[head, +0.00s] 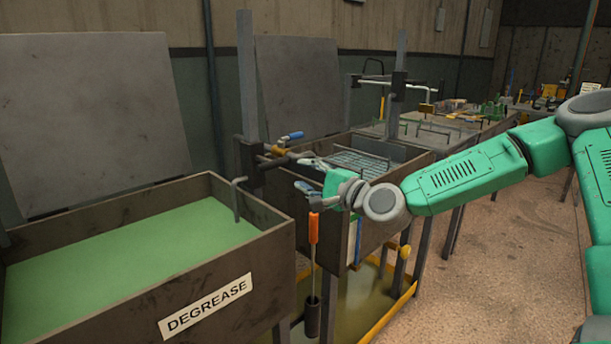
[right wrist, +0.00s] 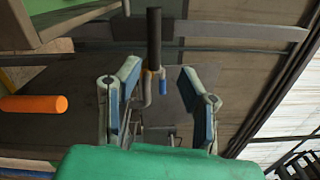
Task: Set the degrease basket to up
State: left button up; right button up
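The degrease tank (head: 170,292) stands at the left, marked with a DEGREASE label (head: 206,305) and filled with flat green liquid (head: 130,245). A bent grey rod (head: 237,200) goes over its right edge down toward the liquid. No basket shows there; anything below the surface is hidden. A post (head: 248,90) behind the tank's right corner carries a dark slide with a black bar handle (head: 273,163). My right gripper (head: 303,174) is open beside this handle's right end. In the right wrist view, a black handle (right wrist: 154,40) lies ahead, between the spread fingers (right wrist: 160,92), apparently untouched. My left gripper is not in view.
A second tank (head: 385,215) with a wire basket (head: 358,163) stands just behind my right gripper. An orange-handled tool (head: 313,228) hangs upright below the gripper. A blue-handled part (head: 292,136) is close behind. Open floor (head: 500,270) lies at the right.

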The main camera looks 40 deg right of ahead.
jog(key=shift+d, duration=0.15)
jog(key=s+d, duration=0.1)
jog(key=s, duration=1.1)
jog(key=shift+f, duration=0.2)
dwell(0.5)
